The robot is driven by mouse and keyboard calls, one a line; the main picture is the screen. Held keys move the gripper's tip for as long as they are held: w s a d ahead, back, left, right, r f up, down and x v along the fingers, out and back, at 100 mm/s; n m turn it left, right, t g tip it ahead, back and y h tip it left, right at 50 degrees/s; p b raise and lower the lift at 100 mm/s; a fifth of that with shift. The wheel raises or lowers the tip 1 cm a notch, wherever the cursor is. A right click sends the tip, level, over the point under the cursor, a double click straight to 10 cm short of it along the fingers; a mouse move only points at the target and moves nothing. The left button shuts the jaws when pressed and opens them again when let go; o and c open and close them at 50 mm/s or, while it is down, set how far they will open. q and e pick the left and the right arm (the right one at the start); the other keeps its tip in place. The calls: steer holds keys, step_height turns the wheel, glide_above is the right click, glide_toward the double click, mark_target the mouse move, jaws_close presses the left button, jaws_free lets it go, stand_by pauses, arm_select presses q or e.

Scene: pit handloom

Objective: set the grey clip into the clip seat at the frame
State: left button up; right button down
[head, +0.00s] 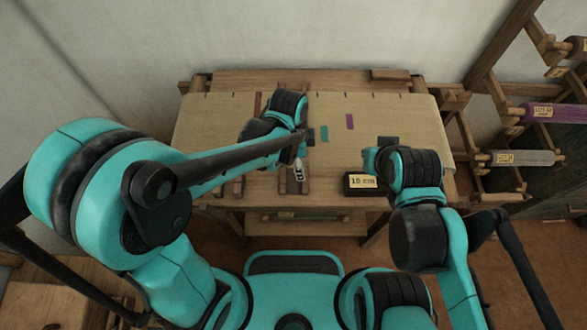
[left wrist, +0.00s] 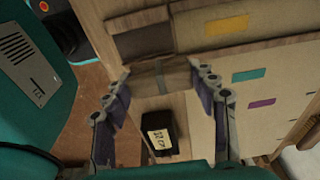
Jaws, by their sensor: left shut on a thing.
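My left gripper (head: 299,170) is over the front part of the loom, above a brown wooden strip (head: 293,187). In the left wrist view, its fingers (left wrist: 163,80) are closed on a small grey-brown piece with a greyer band, which looks like the grey clip (left wrist: 168,74). The clip spans the gap between the fingertips. A dark brown plate (left wrist: 146,40) lies just beyond it; I cannot tell whether this is the clip seat.
A black box with a pale label (head: 360,183) stands on the front edge, right of the left gripper. Tan cloth (head: 405,115) with teal (head: 324,134) and purple patches (head: 350,121) covers the loom. A wooden rack with yarn rolls (head: 555,113) stands at the right.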

mark_target(294, 173)
arm_select(q)
steer(key=shift+w+a+f, duration=0.25)
steer(key=shift+a+f, duration=0.05)
steer(key=shift+a, duration=0.15)
steer(key=shift+w+a+f, duration=0.2)
steer(key=shift+a+f, duration=0.1)
steer(key=shift+a, duration=0.15)
steer(key=shift+a+f+b, duration=0.1)
steer(key=shift+f+b, duration=0.1)
steer(key=shift+b, duration=0.1)
step_height(294, 173, down, 4)
steer(key=shift+r+b, duration=0.1)
steer(key=shift+b, duration=0.8)
steer(key=shift+r, duration=0.1)
steer(key=shift+f, duration=0.25)
steer(key=o, duration=1)
steer(key=shift+r, duration=0.1)
steer(key=shift+c, duration=0.2)
steer(key=shift+r, duration=0.1)
